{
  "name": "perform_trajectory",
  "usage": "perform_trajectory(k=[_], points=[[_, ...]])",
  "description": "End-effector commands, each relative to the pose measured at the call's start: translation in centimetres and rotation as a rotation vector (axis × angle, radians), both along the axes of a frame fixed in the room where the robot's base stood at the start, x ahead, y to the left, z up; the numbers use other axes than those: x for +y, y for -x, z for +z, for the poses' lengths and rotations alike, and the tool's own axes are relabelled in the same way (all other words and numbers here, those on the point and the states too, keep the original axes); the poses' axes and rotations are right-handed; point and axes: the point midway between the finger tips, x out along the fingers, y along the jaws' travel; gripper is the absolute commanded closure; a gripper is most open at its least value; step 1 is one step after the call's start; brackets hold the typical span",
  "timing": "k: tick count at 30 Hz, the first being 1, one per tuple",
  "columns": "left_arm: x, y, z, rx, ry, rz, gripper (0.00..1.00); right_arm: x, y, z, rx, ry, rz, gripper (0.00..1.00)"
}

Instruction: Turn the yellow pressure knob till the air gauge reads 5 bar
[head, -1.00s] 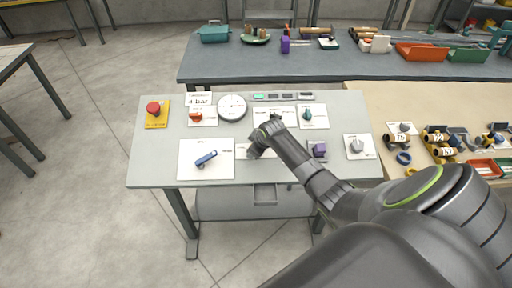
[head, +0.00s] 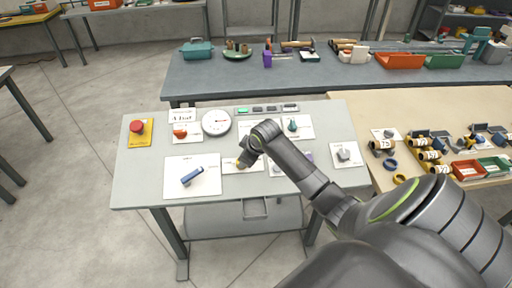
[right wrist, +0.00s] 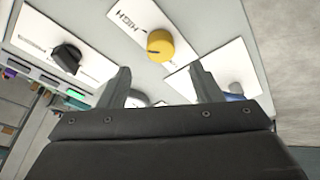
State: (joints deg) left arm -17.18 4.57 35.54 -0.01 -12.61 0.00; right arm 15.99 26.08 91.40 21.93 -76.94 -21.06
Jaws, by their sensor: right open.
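The yellow knob (right wrist: 160,45) sits on a white card marked HIGH, near the top middle of the right wrist view. My right gripper (right wrist: 159,78) is open, its fingers pointing towards the knob, which shows in the gap between the tips; I see no contact. In the head view my right gripper (head: 243,161) is over the knob's card and mostly hides the knob. The round white air gauge (head: 216,122) stands at the back of the panel table; its reading is too small to tell. A sign (head: 183,116) beside it seems to read 4 bar. My left gripper is not in view.
A blue-handled lever (head: 192,176) lies left of the gripper. A red button (head: 137,126) on a yellow plate, an orange-red knob (head: 180,132), a teal knob (head: 292,124) and a grey knob (head: 344,154) share the grey table (head: 140,185). A black knob (right wrist: 66,58) shows in the wrist view.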

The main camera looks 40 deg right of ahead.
Motion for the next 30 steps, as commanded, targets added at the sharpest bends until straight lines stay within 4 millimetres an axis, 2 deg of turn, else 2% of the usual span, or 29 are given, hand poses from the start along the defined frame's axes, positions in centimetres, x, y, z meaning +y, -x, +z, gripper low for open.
perform_trajectory(k=[15, 21, 30], points=[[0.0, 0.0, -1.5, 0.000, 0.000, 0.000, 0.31, 0.3, 4.1, 7.1, -0.002, 0.003, 0.001, 0.41], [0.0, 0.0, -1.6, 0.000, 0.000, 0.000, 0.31, 0.4, 4.8, 8.2, 0.000, 0.001, 0.000, 0.41], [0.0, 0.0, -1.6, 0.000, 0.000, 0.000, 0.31, 0.4, 4.9, 8.3, 0.001, 0.000, 0.000, 0.41]])
